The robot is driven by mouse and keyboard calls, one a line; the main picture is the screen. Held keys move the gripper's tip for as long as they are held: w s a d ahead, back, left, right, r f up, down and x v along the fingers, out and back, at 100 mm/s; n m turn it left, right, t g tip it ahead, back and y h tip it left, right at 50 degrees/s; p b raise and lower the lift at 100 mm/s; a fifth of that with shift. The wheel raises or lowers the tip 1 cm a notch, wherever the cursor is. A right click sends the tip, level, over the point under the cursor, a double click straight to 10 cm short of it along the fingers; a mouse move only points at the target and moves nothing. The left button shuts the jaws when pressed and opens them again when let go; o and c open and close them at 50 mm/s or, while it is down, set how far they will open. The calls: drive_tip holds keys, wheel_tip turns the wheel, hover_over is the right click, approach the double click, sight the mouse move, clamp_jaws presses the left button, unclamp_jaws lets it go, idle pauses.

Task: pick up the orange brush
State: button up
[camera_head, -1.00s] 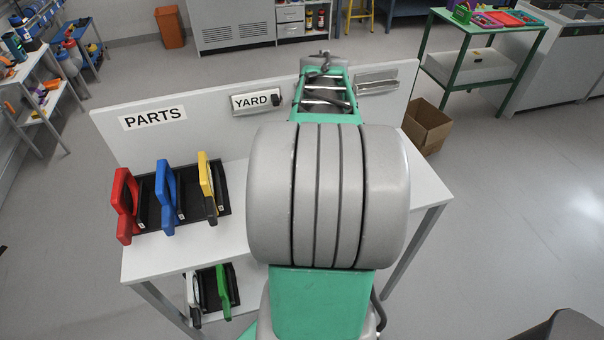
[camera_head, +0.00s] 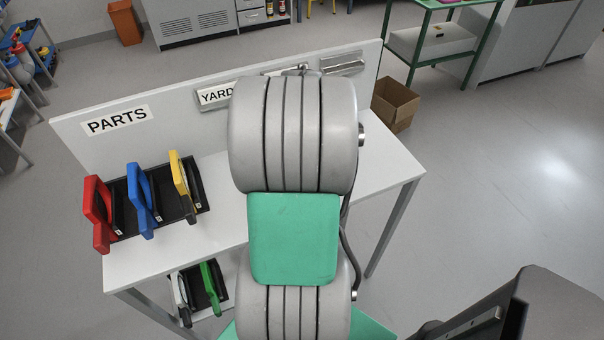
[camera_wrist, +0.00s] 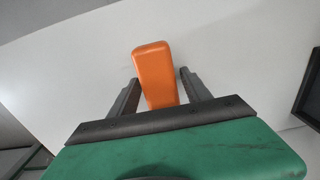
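The orange brush (camera_wrist: 154,62) shows in the wrist view as an orange block with a rounded end, over the white table top. My gripper (camera_wrist: 159,76) points at it, with one dark finger on each side of the orange part. The fingers are apart, and a gap shows beside the orange part near their base. I cannot tell how far the brush is below the fingertips. In the head view my own arm hides both the brush and my gripper.
The white table (camera_head: 225,235) has an upright back panel marked PARTS (camera_head: 117,120). A black rack (camera_head: 195,185) at left holds red, blue and yellow tools. A lower shelf holds green and white ones. A cardboard box (camera_head: 396,105) stands on the floor behind. A dark edge (camera_wrist: 309,90) shows at right in the wrist view.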

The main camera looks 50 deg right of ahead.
clamp_jaws()
idle(0.4)
drive_tip(key=shift+r, duration=0.6)
drive_tip(key=s+a+r+b, duration=0.1)
drive_tip(key=s+a+r, duration=0.1)
drive_tip(key=a+r, duration=1)
drive_tip(key=shift+s+a+b, duration=0.35)
drive_tip(key=shift+s+a, duration=0.05)
drive_tip(key=shift+a, duration=0.5)
